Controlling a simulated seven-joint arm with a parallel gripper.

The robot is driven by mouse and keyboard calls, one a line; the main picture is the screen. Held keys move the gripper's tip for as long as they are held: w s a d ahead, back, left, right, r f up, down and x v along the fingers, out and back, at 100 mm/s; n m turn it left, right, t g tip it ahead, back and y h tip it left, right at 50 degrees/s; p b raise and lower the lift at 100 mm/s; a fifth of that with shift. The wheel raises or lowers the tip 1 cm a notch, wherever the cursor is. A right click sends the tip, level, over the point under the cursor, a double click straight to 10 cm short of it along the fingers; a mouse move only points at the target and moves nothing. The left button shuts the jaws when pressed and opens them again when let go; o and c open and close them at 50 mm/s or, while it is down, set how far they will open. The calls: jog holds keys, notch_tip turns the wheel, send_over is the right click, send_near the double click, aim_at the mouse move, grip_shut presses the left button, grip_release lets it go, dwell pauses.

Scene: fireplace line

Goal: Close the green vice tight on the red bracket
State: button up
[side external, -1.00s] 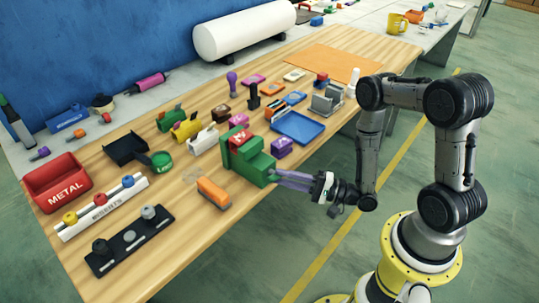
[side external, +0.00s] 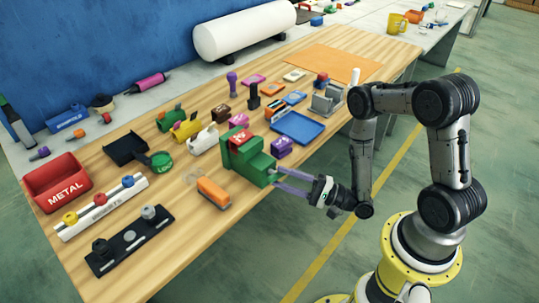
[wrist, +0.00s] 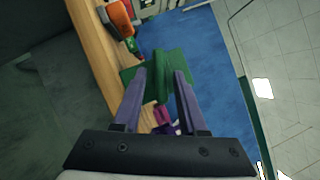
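The green vice (side external: 246,160) stands near the front edge of the wooden bench, with the red bracket (side external: 239,137) at its top, between the jaws. Whether the jaws touch the bracket is too small to tell. My gripper (side external: 277,178) is at the vice's front end, its two purple fingers apart, tips close to the small grey screw end (side external: 273,171). In the wrist view the green vice (wrist: 158,75) lies straight ahead, between and beyond the fingertips (wrist: 158,78). Nothing is seen held; contact with the vice cannot be told. The bracket is not clearly visible in the wrist view.
An orange block (side external: 214,191) lies left of the vice, and a purple block (side external: 282,147) stands to its right. A blue tray (side external: 298,128) is behind that. Several coloured parts stand behind the vice.

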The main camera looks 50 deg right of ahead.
jog(key=shift+s, duration=1.15)
jog(key=shift+d+r+n+g, duration=0.15)
jog(key=shift+n+g, duration=0.25)
jog(key=shift+n, duration=0.8)
jog(key=shift+w, duration=0.15)
